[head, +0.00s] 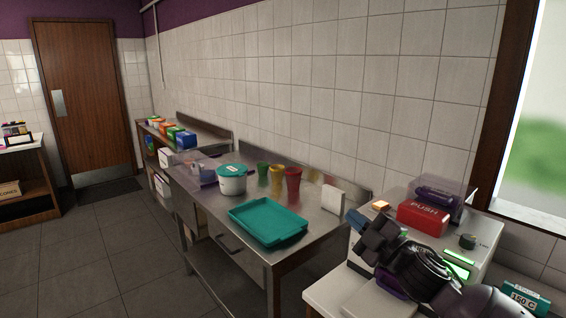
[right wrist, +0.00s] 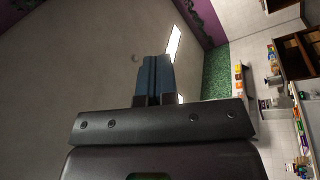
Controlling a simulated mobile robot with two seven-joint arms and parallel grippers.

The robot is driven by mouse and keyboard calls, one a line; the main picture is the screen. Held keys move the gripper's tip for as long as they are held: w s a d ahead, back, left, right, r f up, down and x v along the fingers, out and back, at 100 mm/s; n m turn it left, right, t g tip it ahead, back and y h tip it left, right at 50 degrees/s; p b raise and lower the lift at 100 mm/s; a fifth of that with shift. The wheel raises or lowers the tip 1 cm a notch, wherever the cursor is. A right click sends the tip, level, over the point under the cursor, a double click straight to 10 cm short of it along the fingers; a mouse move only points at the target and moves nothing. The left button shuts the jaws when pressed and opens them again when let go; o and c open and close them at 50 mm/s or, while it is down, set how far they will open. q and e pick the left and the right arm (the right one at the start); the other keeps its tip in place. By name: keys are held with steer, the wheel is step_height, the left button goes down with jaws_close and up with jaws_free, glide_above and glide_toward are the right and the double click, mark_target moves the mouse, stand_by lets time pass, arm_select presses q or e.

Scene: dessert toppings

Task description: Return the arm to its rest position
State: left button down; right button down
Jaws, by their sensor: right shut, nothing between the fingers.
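My right gripper (head: 356,219) is at the lower right of the head view, raised in front of a white machine. Its blue fingers are shut and empty. In the right wrist view the fingers (right wrist: 153,78) are together with nothing between them, and the camera looks toward the ceiling and a wall. My right arm is folded in from the lower right corner. My left gripper does not show in either view.
A steel table (head: 206,207) holds a teal tray (head: 268,222), a lidded tub (head: 232,180) and green, yellow and red cups (head: 292,180). The floor (head: 100,250) at left is clear.

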steer(key=s+d+f+m+h, duration=0.4)
steer(key=s+f+m, duration=0.15)
steer(key=f, duration=0.45)
steer(key=s+d+f+m+h, duration=0.3)
steer(key=s+f+m+h, duration=0.15)
steer(key=f+m, duration=0.4)
steer(key=s+d+f+m+g+h, duration=0.2)
steer(key=s+f, duration=0.7)
steer(key=s, duration=0.1)
steer(key=s+d+f+m+g+h, duration=0.2)
steer(key=s+d+f+g, duration=0.1)
steer(key=s+f, duration=0.7)
steer(key=shift+d+b, duration=0.25)
steer(key=shift+b, duration=0.2)
steer(key=shift+f, duration=0.1)
